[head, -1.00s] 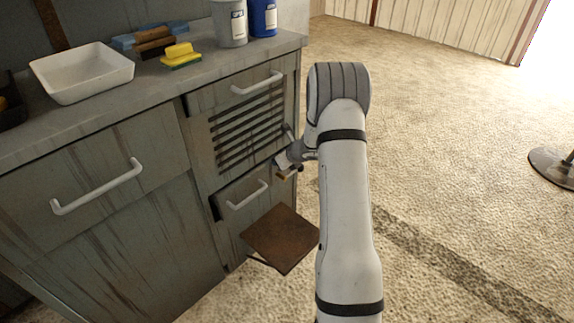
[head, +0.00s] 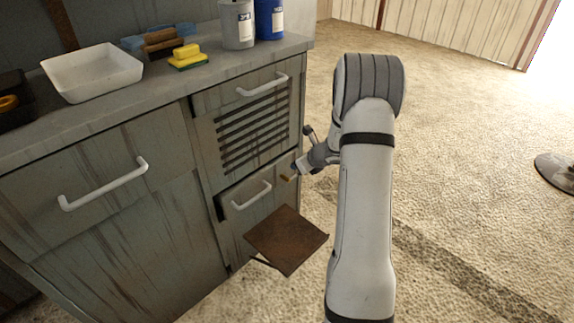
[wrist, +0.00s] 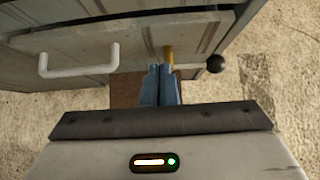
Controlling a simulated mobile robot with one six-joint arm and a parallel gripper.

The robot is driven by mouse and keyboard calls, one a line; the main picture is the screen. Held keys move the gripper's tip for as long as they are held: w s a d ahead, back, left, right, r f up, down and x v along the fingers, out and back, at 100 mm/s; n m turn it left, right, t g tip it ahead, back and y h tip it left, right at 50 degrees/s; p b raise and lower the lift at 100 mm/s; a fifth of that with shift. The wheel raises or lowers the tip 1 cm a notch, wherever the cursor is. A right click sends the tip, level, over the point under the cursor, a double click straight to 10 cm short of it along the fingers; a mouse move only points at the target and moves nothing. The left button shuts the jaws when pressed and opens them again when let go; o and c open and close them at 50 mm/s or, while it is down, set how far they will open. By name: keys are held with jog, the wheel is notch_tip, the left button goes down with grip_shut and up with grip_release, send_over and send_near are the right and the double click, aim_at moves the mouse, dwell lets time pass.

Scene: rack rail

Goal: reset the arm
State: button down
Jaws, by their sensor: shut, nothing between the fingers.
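My gripper (head: 291,178) is at the end of my white arm, beside the right end of the grey cabinet's lower drawer (head: 246,192). Its fingers are partly hidden and small in the head view. The wrist view shows the two blue-grey fingers (wrist: 161,76) pressed together with nothing between them. A yellow-orange peg-like piece (wrist: 169,56) shows just beyond the fingertips; I cannot tell whether they touch it. A dark round knob (wrist: 216,63) on a thin rod is to its right.
A brown flat board (head: 287,240) juts out low beside the cabinet, below my gripper. White handles (head: 104,184) stick out from the drawers. The counter holds a white tray (head: 92,72), a sponge (head: 187,57) and two canisters (head: 237,24). Carpet to the right (head: 470,150) is mostly clear.

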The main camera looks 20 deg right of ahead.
jog(key=p+v, duration=0.1)
jog(key=v, duration=0.5)
jog(key=s+a+r+n+g+y+p, duration=0.1)
jog(key=s+a+r+n+p, duration=0.35)
jog(key=r, duration=0.45)
jog(key=s+a+r+n+g+p, duration=0.1)
jog(key=s+a+r+n+p, duration=0.2)
jog(key=a+r+n+p, duration=0.4)
jog(key=s+a+r+n+g+y+p, duration=0.15)
jog(key=s+a+r+n, duration=0.25)
jog(key=r, duration=0.6)
jog(key=s+a+r+n+g+h+p, duration=0.2)
jog(key=s+r+n+h+p, duration=0.4)
jog(key=s+r+n+p, duration=0.8)
jog(key=s+r+n, duration=0.1)
jog(key=s+r, duration=0.3)
jog(key=s, duration=0.1)
jog(key=shift+s+n, duration=0.3)
jog(key=shift+n, duration=0.05)
jog(key=shift+a, duration=0.15)
